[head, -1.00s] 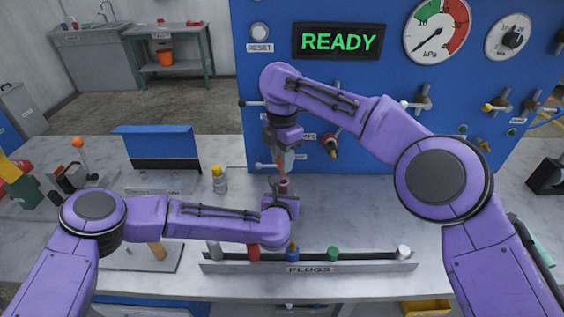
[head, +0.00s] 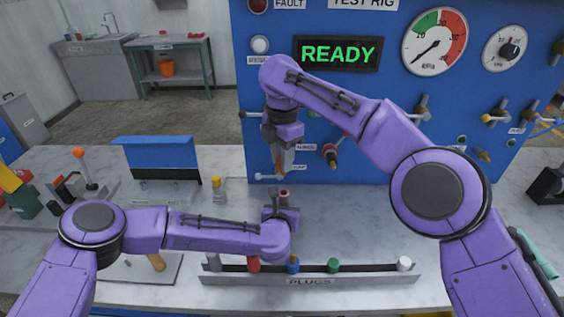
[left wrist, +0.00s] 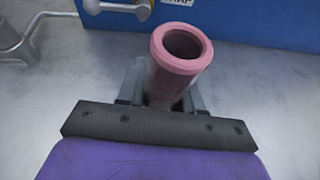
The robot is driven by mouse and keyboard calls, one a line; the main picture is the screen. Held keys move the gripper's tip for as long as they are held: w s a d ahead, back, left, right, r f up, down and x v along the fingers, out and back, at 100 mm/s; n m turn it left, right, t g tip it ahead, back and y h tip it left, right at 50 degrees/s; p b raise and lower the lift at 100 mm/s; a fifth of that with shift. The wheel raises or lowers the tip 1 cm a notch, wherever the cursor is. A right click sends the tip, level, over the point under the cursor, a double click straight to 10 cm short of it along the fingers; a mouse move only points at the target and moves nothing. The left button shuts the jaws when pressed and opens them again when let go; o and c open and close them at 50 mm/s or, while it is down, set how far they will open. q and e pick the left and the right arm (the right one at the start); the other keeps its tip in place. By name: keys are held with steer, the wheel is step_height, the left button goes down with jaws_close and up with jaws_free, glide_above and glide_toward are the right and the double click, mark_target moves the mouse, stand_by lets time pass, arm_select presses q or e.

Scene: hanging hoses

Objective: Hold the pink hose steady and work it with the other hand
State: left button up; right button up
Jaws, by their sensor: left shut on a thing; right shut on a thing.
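The pink hose (left wrist: 175,75) stands in my left gripper's jaws in the left wrist view, its open round mouth facing up and its inside dark. In the head view its pink end (head: 284,194) shows just above my left gripper (head: 280,212), which is shut on it. My right gripper (head: 281,162) points down above the hose mouth, with a visible gap between. It is shut on a small orange thing (head: 279,158), mostly hidden by the fingers, so I cannot tell its shape. My right gripper is not in the left wrist view.
A blue test rig panel (head: 262,125) with a READY display (head: 338,53), gauges and valves stands close behind. A rack marked PLUGS (head: 310,281) with coloured plugs lies in front. A small yellow-capped bottle (head: 216,188) stands left. The bench at right centre is clear.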

arm_select(q)
steer(key=o, duration=1.1)
steer(key=shift+o, duration=0.2)
